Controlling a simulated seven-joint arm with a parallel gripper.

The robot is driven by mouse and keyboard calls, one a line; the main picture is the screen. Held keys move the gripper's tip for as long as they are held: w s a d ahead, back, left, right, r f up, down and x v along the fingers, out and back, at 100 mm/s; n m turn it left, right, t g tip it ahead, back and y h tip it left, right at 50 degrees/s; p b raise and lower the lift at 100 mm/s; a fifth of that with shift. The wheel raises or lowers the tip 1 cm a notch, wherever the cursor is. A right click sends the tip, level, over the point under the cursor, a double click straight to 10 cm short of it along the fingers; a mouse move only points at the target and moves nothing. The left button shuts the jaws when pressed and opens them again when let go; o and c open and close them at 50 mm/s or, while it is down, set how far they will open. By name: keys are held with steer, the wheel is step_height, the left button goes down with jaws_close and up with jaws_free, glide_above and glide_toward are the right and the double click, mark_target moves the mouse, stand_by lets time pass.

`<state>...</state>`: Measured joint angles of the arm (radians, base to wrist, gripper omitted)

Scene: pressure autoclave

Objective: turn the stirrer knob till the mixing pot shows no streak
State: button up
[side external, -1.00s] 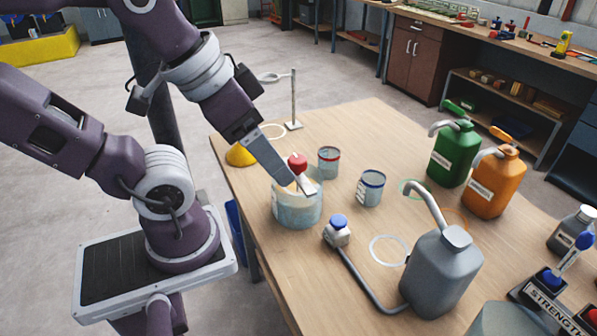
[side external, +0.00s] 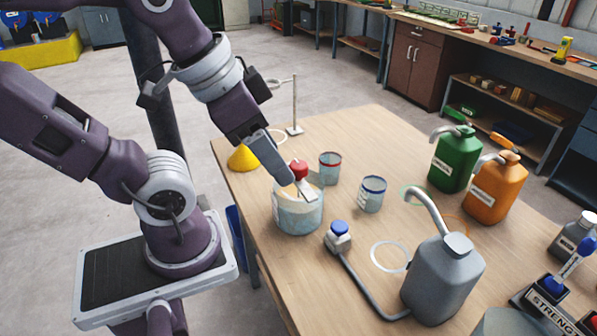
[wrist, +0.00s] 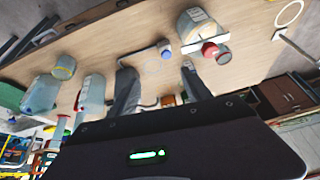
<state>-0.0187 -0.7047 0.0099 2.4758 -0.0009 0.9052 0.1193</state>
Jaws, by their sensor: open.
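The mixing pot (side external: 298,218) stands near the table's left edge in the side view, pale cream at the top and bluish grey below. I cannot make out a clear streak. The red stirrer knob (side external: 299,169) sits above the pot. My gripper (side external: 301,188) is open, its fingers slanting down at the knob and pot rim. Contact with the knob cannot be told. In the wrist view both fingers of my gripper (wrist: 157,70) are apart with no object clearly between them. A red knob (wrist: 209,49) shows there just beyond the right finger's tip.
A red-rimmed beaker (side external: 330,168) and a blue-rimmed beaker (side external: 371,193) stand right of the pot. A blue-knobbed valve (side external: 339,234) connects by pipe to a grey can (side external: 442,280). A yellow cone (side external: 242,158) and a stand (side external: 294,108) are behind.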

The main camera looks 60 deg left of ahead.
steer(key=w+a+f+m+g, duration=0.2)
steer(key=w+a+m+g, duration=0.1)
steer(key=w+a+m, duration=0.55)
steer(key=m+g, duration=0.2)
steer(key=m, duration=0.6)
glide_above(299, 164)
steer(key=f, duration=0.3)
steer(key=shift+s+d, duration=0.1)
steer(key=shift+d, duration=0.1)
steer(key=shift+m, duration=0.25)
steer(key=f, duration=0.7)
steer(key=shift+a+f, duration=0.25)
steer(key=shift+f, duration=0.05)
jaws_close()
